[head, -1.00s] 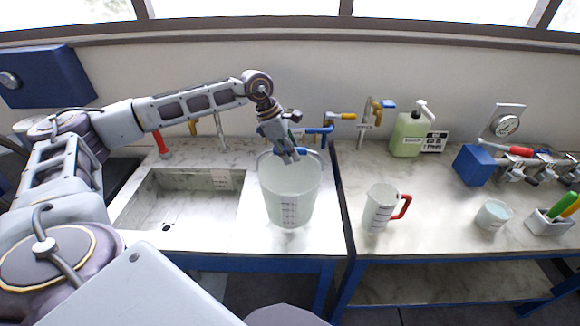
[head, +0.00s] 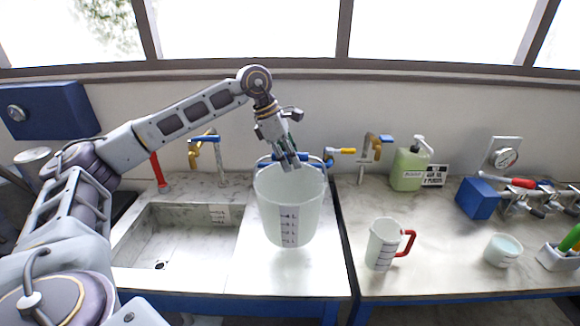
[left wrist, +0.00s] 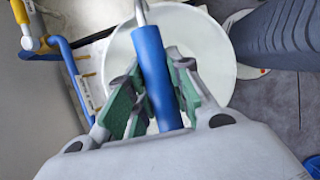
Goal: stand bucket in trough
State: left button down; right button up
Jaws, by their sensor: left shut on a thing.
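A translucent white bucket (head: 289,212) with a printed scale hangs upright over the counter, right of the sink. My left gripper (head: 288,163) is shut on the bucket's blue handle grip, above the bucket's mouth. In the left wrist view the blue grip (left wrist: 155,75) lies between the green finger pads, with the bucket's white bowl (left wrist: 205,48) below. The trough (head: 185,235) is a rectangular marble sink sunk in the counter, left of the bucket, and looks empty. My right gripper is not in view.
Taps (head: 207,150) stand behind the trough, with a red-handled one (head: 157,172) at its left. Right of the gap between counters are a measuring jug (head: 382,245) with red handle, a small cup (head: 502,250), a green soap bottle (head: 409,168) and a blue block (head: 477,198).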

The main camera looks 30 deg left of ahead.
aim_at(212, 253)
jog(key=k, duration=1)
